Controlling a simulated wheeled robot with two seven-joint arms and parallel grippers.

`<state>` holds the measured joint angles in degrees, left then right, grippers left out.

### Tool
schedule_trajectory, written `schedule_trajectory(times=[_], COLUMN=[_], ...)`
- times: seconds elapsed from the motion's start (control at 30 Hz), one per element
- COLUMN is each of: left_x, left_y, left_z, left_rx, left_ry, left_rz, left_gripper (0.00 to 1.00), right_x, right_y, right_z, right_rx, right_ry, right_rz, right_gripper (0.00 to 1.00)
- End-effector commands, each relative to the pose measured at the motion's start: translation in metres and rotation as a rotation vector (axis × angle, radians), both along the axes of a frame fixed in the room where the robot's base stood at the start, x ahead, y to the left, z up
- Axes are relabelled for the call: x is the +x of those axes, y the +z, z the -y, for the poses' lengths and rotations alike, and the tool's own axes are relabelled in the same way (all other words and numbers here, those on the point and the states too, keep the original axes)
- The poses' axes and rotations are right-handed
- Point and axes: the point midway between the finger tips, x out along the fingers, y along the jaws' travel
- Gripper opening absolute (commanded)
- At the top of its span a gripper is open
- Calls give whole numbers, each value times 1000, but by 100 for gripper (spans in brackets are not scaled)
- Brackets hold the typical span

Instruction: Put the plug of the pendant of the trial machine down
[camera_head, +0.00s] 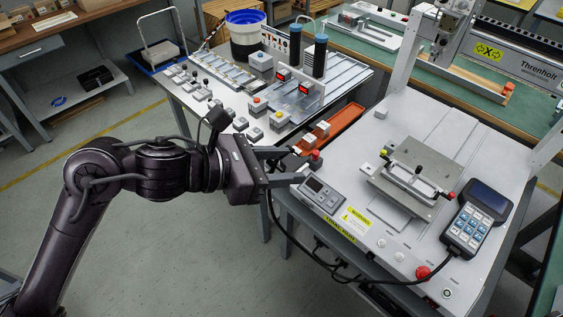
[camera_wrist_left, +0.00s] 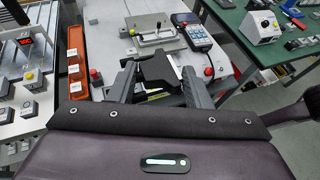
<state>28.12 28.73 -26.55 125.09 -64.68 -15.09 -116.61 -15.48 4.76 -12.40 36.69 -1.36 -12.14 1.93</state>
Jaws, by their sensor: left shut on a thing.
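My left gripper (camera_head: 303,166) is shut on a black plug, held over the left edge of the trial machine (camera_head: 372,135). In the left wrist view the dark plug (camera_wrist_left: 157,72) shows between the two fingers; in the head view the fingers mostly hide it. A black cable (camera_head: 292,238) hangs from below the gripper, loops past the machine's front edge and runs toward the pendant. The pendant (camera_head: 478,217), with a dark screen and light keys, lies on the right side of the machine's top; it also shows in the left wrist view (camera_wrist_left: 194,30). My right gripper is out of view.
A control panel (camera_head: 321,194) and a red-topped button (camera_head: 315,156) sit close to my fingers. A fixture (camera_head: 410,175) stands mid-machine, and a red stop button (camera_head: 422,272) at the front. An orange tray (camera_head: 343,122) lies between the machine and the crowded left table (camera_head: 210,125).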

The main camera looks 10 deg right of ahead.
Motion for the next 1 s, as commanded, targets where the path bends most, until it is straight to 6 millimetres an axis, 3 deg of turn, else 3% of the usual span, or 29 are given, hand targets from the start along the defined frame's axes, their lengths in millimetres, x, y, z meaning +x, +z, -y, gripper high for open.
schedule_trajectory(times=[0.1, 0.2, 0.43, 0.57, 0.67, 0.8, 1.0], left_x=[0, 0, 3, 23, 52, 90, 113], left_y=[0, 0, 2, 11, 24, 40, 48], left_z=[0, 0, -1, -11, -33, -81, -141], left_rx=[-1, -1, -1, -3, -4, -7, -9], left_ry=[0, 0, 15, 126, 300, 591, 880], left_rz=[0, 0, 1, 3, 3, 0, -6], left_gripper=[21, 21, 21, 21, 21, 21, 21], right_x=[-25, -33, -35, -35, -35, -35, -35], right_y=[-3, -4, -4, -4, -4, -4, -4], right_z=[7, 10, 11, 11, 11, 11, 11], right_rx=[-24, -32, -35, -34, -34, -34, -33], right_ry=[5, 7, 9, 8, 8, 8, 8], right_rz=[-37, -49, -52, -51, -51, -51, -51], right_gripper=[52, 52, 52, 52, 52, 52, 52])
